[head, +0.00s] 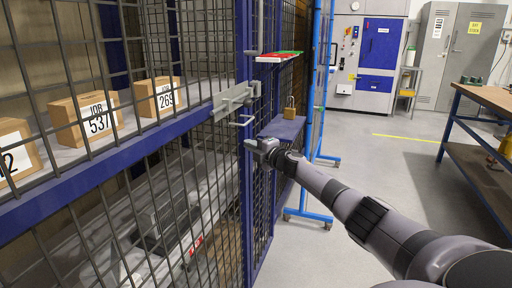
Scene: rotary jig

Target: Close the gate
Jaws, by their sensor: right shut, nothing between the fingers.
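The gate (110,150) is a grey mesh panel with a blue frame, filling the left of the head view. A grey metal latch (232,100) sits at its right end, by a blue upright, with a small pull handle (242,121) below. I cannot tell whether a gap is left between the gate and the frame. My right gripper (258,147) is shut and empty at the blue upright, just below the handle. I cannot tell if it touches the upright. My left gripper is out of view.
A padlock (290,107) stands on a small blue shelf (283,130) just beyond my gripper. Red and green pieces (280,56) lie on a ledge above. Boxes (88,118) sit behind the mesh. A workbench (485,97) stands right; the floor between is clear.

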